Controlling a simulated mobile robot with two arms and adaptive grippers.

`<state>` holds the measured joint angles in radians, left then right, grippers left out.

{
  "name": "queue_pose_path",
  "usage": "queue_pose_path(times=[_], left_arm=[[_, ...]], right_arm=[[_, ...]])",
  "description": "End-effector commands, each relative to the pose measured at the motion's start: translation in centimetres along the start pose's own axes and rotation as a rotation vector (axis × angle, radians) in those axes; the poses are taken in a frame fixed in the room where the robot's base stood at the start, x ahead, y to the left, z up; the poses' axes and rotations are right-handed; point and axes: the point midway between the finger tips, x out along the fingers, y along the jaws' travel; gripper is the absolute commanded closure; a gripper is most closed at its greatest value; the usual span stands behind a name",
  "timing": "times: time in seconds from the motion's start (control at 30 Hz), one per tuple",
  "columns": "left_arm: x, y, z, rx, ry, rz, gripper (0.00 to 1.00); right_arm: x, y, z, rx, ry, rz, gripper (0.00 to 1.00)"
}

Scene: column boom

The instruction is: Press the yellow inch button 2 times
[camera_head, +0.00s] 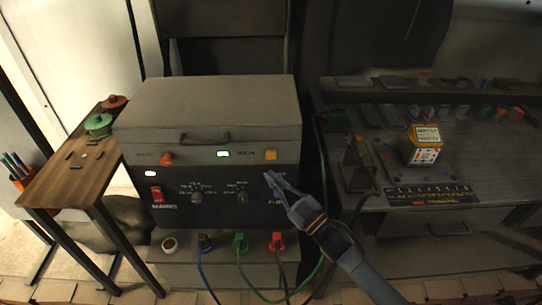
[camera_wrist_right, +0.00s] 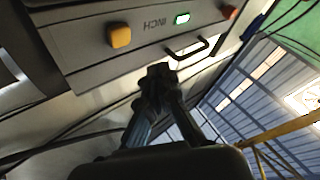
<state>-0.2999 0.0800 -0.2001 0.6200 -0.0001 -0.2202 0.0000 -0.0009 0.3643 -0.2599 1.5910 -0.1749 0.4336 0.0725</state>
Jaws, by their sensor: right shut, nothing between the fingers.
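The yellow inch button (camera_head: 271,155) is a square block at the right of the grey machine's upper front panel. In the right wrist view the yellow button (camera_wrist_right: 120,36) shows at the upper left, beside the lettering INCH. My right gripper (camera_head: 269,177) is shut and empty. In the head view it appears just below the button, in front of the black control panel. In the right wrist view the right gripper's fingertips (camera_wrist_right: 160,72) are together, right of and below the button, apart from it in the picture. My left gripper is not in view.
A green lit indicator (camera_head: 223,154) and an orange knob (camera_head: 166,159) are on the same panel, below a dark handle (camera_head: 205,138). A red switch (camera_head: 156,194) and dials sit lower. Cables hang below. A wooden table (camera_head: 65,184) stands left, a workbench (camera_head: 459,178) right.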

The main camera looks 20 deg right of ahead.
Motion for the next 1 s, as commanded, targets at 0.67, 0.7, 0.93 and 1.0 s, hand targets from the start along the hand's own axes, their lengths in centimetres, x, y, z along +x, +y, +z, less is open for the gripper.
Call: queue_pose_path(times=[0.67,0.7,0.93,1.0], left_arm=[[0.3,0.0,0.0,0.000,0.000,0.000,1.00],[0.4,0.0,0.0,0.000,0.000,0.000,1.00],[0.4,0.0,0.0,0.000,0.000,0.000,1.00],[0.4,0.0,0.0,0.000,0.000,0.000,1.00]], right_arm=[[-1.8,-1.8,-2.0,-1.149,0.011,-0.044,1.00],[-1.9,-1.8,-2.0,-1.247,0.009,-0.050,1.00],[-2.6,-1.9,-2.0,-1.598,0.000,-0.078,1.00],[-2.7,-1.9,-2.0,-1.634,0.000,-0.082,1.00]])
